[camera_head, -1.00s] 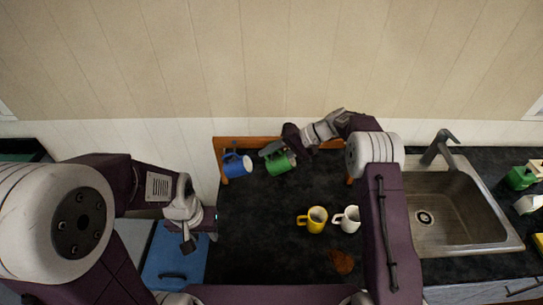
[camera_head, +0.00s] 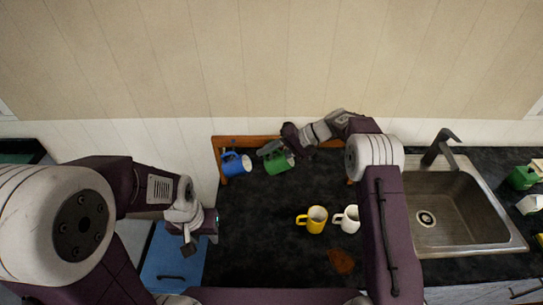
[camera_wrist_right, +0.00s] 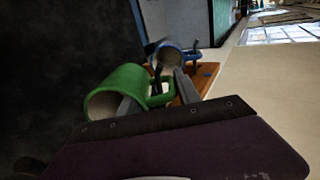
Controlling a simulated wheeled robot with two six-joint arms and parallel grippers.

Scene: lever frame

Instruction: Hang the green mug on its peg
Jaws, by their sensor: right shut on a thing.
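The green mug (camera_head: 279,164) is held up near the wooden rack (camera_head: 262,141) at the back of the counter. My right gripper (camera_head: 268,150) is shut on it. In the right wrist view the green mug (camera_wrist_right: 118,92) shows its open mouth, with one finger at its mouth and its handle between the fingers of the gripper (camera_wrist_right: 158,95). A peg for it cannot be made out clearly. The blue mug (camera_head: 236,164) is at the rack's left end, just left of the green mug. My left gripper (camera_head: 190,243) is off the counter's left side; its jaws are too small to judge.
A yellow mug (camera_head: 313,220) and a white mug (camera_head: 348,219) stand on the dark counter (camera_head: 258,220). A brown patch (camera_head: 342,261) lies in front of them. A sink (camera_head: 440,212) is at the right. The counter's left middle is clear.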

